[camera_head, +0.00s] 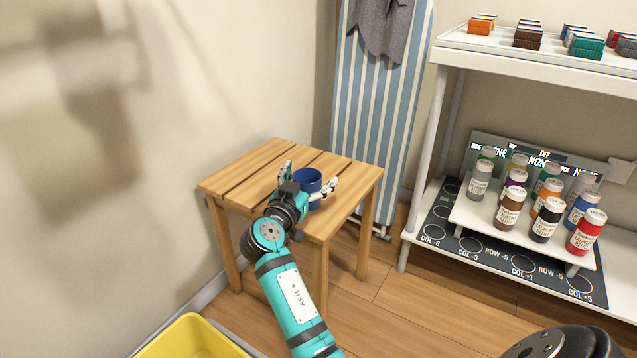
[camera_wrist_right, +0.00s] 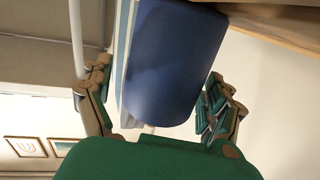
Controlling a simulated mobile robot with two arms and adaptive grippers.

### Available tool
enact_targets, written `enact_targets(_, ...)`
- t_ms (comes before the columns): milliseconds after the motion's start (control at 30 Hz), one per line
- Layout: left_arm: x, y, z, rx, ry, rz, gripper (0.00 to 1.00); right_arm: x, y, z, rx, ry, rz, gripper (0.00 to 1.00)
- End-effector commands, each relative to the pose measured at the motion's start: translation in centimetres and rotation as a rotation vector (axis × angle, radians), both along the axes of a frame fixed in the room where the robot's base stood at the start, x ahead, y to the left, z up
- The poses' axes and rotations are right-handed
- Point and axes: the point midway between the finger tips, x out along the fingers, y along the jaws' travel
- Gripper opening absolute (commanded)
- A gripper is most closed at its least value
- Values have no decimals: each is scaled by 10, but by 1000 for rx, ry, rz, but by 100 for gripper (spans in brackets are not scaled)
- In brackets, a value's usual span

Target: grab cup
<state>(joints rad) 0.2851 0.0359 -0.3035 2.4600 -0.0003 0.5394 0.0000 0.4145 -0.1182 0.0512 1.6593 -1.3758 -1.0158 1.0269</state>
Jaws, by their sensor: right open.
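A dark blue cup (camera_head: 308,180) stands upright on a small slatted wooden table (camera_head: 345,180). My right gripper (camera_head: 308,178) is at the table top with its fingers apart, one on each side of the cup. In the right wrist view the cup (camera_wrist_right: 172,62) fills the space between the two open fingers (camera_wrist_right: 160,100). A small gap shows on the left side there; whether the right finger touches the cup I cannot tell. The near lower part of the cup is partly hidden by the gripper in the head view. My left gripper is not in view.
A white shelf (camera_head: 447,58) with several detergent bottles (camera_head: 546,208) and small stacked boxes stands at the right. A striped ironing board (camera_head: 377,110) leans behind the table. A yellow bin (camera_head: 190,338) is at the bottom left. Wooden floor (camera_head: 400,310) lies open between table and shelf.

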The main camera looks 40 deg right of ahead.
Motion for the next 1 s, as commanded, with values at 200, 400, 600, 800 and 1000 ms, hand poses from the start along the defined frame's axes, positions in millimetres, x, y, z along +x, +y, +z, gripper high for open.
enact_targets(200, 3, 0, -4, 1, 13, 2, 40, 0, 1, 0, 0, 0, 1, 90)
enact_targets(400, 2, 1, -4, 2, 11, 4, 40, 0, 1, 0, 0, 0, 0, 65)
enact_targets(600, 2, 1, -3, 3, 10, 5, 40, 0, 1, 0, 0, 0, 0, 39)
enact_targets(800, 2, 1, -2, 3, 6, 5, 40, 0, 1, 0, 0, 0, 0, 35)
enact_targets(1000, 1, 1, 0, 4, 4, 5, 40, 0, 0, 2, 1, -1, 1, 35)
